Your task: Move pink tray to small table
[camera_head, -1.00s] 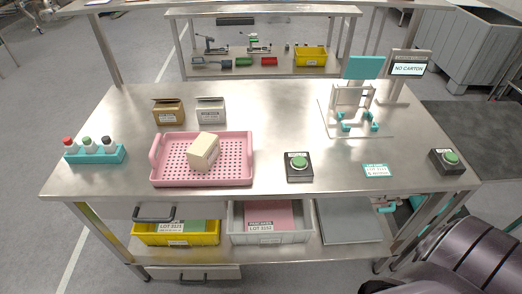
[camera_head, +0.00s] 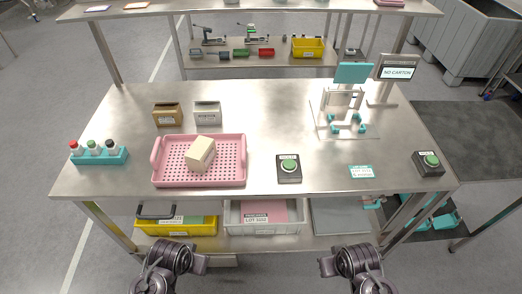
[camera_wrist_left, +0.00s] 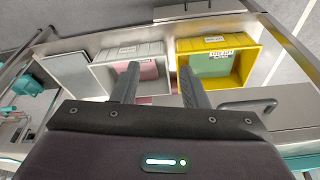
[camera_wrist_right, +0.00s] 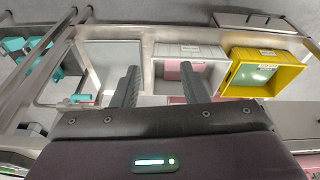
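The pink tray (camera_head: 236,166), a low perforated tray with raised end handles, lies flat on the left front of the steel workbench (camera_head: 262,110). A cream box (camera_head: 200,154) stands inside it. My left gripper (camera_head: 205,262) is open and empty, in front of the bench and below its top. My right gripper (camera_head: 326,265) is likewise open and empty, farther right. Both grippers are apart from the tray. The fingers stand apart in the left wrist view (camera_wrist_left: 160,75) and right wrist view (camera_wrist_right: 160,77). I cannot tell which surface is the small table.
A fixture (camera_head: 343,115) stands back right. A yellow bin (camera_head: 176,228) and grey bin (camera_head: 263,229) sit below.

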